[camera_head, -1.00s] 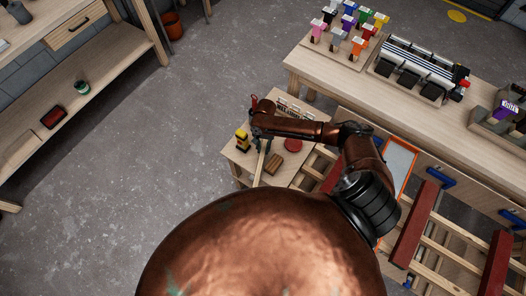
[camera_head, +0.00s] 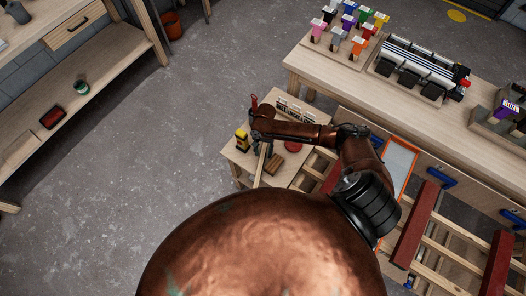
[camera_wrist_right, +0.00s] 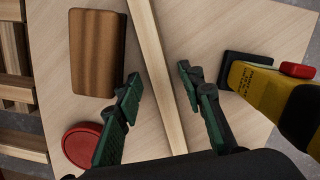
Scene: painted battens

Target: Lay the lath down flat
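The lath (camera_wrist_right: 152,50) is a long pale wooden strip over the small table (camera_wrist_right: 220,28) in the right wrist view. It also shows in the head view (camera_head: 259,170). I cannot tell whether it lies flat or stands on edge. My right gripper (camera_wrist_right: 160,75) is open, with one green-padded finger on each side of the lath and a gap to both. In the head view my right gripper (camera_head: 263,149) is small and dark above the small table. My left gripper is not in view.
A brown wooden block (camera_wrist_right: 97,50) and a red round object (camera_wrist_right: 80,145) lie left of the lath. A yellow and black tool (camera_wrist_right: 265,90) stands close on the right. A rack with red battens (camera_head: 417,222) and a long workbench (camera_head: 345,82) are to the right.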

